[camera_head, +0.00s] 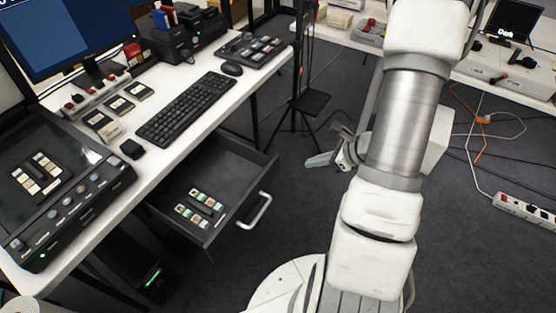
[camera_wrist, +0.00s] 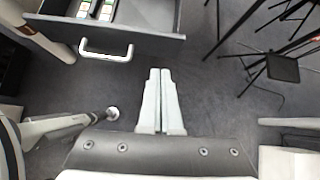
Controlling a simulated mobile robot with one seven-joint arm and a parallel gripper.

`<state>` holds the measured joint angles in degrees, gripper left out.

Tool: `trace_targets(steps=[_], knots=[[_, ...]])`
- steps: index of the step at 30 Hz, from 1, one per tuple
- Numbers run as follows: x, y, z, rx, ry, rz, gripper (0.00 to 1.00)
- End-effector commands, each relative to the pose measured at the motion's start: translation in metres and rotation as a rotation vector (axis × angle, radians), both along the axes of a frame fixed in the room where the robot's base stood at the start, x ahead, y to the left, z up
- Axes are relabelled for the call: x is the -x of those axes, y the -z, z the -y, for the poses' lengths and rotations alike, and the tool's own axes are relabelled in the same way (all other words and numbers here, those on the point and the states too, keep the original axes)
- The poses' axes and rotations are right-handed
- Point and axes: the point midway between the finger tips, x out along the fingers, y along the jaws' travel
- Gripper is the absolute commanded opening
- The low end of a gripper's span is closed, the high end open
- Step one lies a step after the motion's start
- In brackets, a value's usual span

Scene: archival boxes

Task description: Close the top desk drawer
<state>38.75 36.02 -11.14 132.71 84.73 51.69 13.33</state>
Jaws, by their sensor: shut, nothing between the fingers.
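The desk drawer (camera_head: 240,165) is pulled out from under the white desk, with a white handle (camera_head: 256,211) on its dark front. Several small coloured items (camera_head: 200,208) lie inside it. In the wrist view the drawer front (camera_wrist: 130,34) is at the top left, with the handle (camera_wrist: 106,50) facing me. My gripper (camera_wrist: 160,72) is shut and empty, its two white fingers together, to the right of the handle and apart from it. In the head view my gripper (camera_head: 318,160) is right of the drawer, partly hidden by my arm.
The white desk (camera_head: 205,112) holds a keyboard (camera_head: 186,108), a mouse (camera_head: 232,69), a monitor and control panels. A black tripod stand (camera_head: 309,102) is beyond the drawer. Cables and a power strip (camera_head: 526,209) lie on the floor at the right. Floor in front of the drawer is clear.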

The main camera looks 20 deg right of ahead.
Motion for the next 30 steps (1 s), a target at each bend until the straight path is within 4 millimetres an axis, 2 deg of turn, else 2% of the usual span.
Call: trace_targets(steps=[3,8,21,30], knots=[[0.003,0.013,0.008,-0.022,0.052,-0.018,0.0],[-0.003,0.023,0.004,-0.025,0.06,-0.02,0.0],[-0.054,0.087,-0.034,-0.024,0.056,-0.02,0.0],[-0.084,0.084,-0.055,-0.023,0.057,-0.018,0.0]])
